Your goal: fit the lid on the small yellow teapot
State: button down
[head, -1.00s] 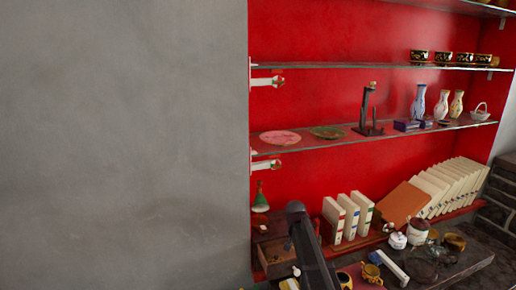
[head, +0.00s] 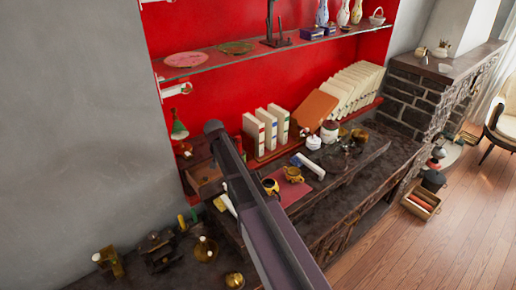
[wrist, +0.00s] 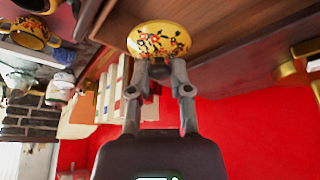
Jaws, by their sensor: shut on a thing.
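My gripper (wrist: 160,70) is shut on a round yellow lid (wrist: 158,40) painted with red and dark flowers. The lid is held at the fingertips, in front of wooden furniture. In the head view my arm covers the place where the gripper is. A small yellow teapot (head: 270,187) with a dark open top stands on a pink mat (head: 291,194) on the dark table. It seems to be the flowered yellow pot (wrist: 31,36) at the upper left of the wrist view, apart from the lid. Another golden-yellow pot (head: 293,174) stands beside it.
A white bar-like object (head: 311,167) lies behind the pots. A white lidded jar (head: 313,142) and dark pots stand farther back. A wooden box (head: 206,176) and white books (head: 266,128) stand by the red wall. Brass items (head: 205,249) fill the near left.

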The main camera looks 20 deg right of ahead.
jog(key=shift+r+p, duration=2.05)
jog(key=shift+r, duration=0.45)
jog(key=shift+f+b, duration=1)
jog(key=shift+f, duration=0.05)
